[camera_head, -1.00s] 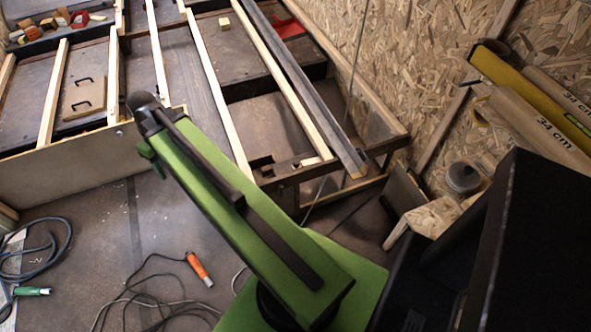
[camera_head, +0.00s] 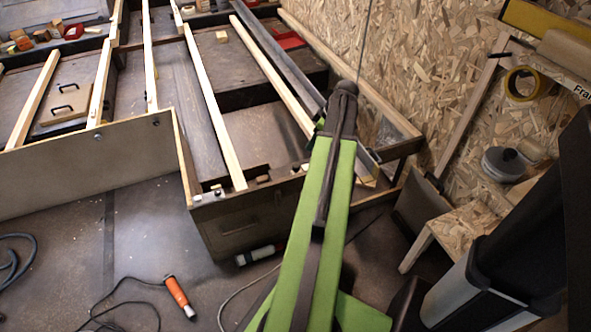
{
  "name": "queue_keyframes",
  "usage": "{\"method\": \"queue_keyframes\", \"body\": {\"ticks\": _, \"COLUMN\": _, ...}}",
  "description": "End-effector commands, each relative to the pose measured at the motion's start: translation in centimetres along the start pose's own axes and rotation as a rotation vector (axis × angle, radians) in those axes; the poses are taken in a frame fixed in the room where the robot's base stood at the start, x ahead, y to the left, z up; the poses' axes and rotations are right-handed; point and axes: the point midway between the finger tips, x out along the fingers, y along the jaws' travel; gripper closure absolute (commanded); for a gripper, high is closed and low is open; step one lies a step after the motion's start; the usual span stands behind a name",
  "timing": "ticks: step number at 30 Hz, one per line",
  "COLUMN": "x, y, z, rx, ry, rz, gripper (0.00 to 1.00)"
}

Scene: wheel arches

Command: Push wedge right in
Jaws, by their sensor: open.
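My green arm (camera_head: 322,218) rises from the bottom of the head view to a dark joint (camera_head: 344,92) in front of the wooden frame. My gripper's fingertips do not show; the arm hides what lies behind it. No piece can be surely told as the right wedge. A pale wood block (camera_head: 221,36) lies farther back between two slats. I cannot tell whether either is the wedge or how far in any wedge sits.
Pale slats (camera_head: 213,104) run lengthwise over the dark wooden frame (camera_head: 235,225). A chipboard wall (camera_head: 420,60) bounds the right. An orange-handled tool (camera_head: 179,296) with a cable and another tool (camera_head: 260,254) lie on the floor. A chipboard stool (camera_head: 468,232) stands at right.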

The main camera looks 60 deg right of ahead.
Motion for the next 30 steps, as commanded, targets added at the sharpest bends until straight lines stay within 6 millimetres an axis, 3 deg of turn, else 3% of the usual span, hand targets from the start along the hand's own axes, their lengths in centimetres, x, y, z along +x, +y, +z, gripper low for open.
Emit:
{"method": "queue_keyframes", "body": {"ticks": 5, "x": 2.9, "y": 0.0, "z": 0.2, "rx": -0.001, "ry": -0.001, "rz": 0.000, "gripper": 0.49}}
{"method": "queue_keyframes", "body": {"ticks": 21, "x": 15.0, "y": -0.1, "z": 0.3, "rx": -0.002, "ry": -0.002, "rz": -0.001, "gripper": 0.49}}
{"method": "queue_keyframes", "body": {"ticks": 25, "x": 16.9, "y": -0.1, "z": 0.2, "rx": -0.002, "ry": -0.001, "rz": -0.001, "gripper": 0.49}}
{"method": "queue_keyframes", "body": {"ticks": 30, "x": 17.2, "y": -0.1, "z": -0.1, "rx": -0.001, "ry": -0.001, "rz": -0.001, "gripper": 0.49}}
